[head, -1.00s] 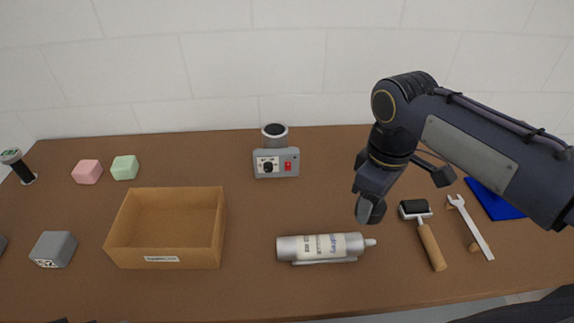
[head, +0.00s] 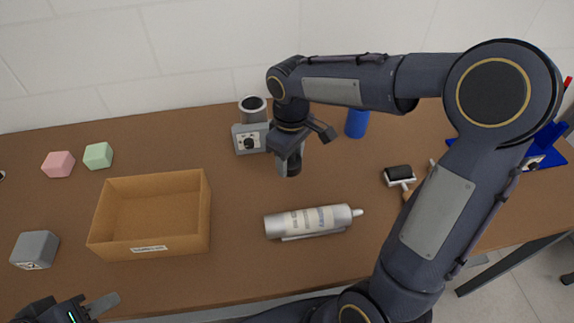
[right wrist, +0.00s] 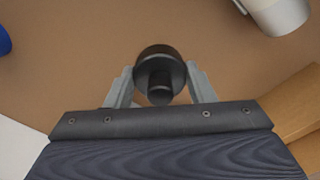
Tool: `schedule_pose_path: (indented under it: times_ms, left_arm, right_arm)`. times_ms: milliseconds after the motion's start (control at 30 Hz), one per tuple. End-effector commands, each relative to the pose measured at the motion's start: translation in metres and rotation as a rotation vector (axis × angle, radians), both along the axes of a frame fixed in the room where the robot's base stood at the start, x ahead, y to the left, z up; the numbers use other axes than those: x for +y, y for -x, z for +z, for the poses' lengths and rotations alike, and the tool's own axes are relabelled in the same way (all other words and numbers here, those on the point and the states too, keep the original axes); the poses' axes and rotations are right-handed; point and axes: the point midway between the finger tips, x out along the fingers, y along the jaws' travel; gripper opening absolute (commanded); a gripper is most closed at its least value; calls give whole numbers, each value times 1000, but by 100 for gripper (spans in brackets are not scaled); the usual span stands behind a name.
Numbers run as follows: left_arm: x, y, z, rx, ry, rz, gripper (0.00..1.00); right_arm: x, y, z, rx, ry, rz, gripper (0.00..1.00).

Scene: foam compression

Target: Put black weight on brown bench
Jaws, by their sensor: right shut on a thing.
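The black weight (right wrist: 160,62) is a dark round piece with a narrower knob, between my right gripper's fingers in the right wrist view. In the head view my right gripper (head: 290,163) is shut on it, and the weight (head: 294,169) shows only in part between the grey fingers. It is over the brown bench (head: 240,265), right of the grey device and behind the silver bottle. I cannot tell whether it touches the bench. My left gripper (head: 75,308) is partly in view at the bottom left; its opening is unclear.
The grey device (head: 246,141) stands just left of my right gripper.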

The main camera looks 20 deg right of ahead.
Motion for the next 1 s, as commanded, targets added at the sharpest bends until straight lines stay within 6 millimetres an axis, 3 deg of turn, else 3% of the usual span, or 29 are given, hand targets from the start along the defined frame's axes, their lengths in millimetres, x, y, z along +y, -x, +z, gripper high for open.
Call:
schedule_pose_path:
  times_ms: [167, 400, 833, 867, 1000]
  left_arm:
    - [0, 0, 1, 0, 0, 0, 36]
    - [0, 0, 0, 0, 0, 0, 36]
    - [0, 0, -3, 0, 0, 0, 36]
    - [0, 0, -4, 0, 0, 0, 36]
    - [0, 0, -3, 0, 0, 0, 36]
  right_arm:
    - [4, -8, -9, -1, 0, 1, 6]
    - [5, -9, -39, 0, 0, 0, 6]
    - [5, -9, -45, -3, -1, 0, 6]
    - [5, -9, -46, -1, 0, 0, 50]
    - [5, -9, -45, -1, 0, 0, 68]
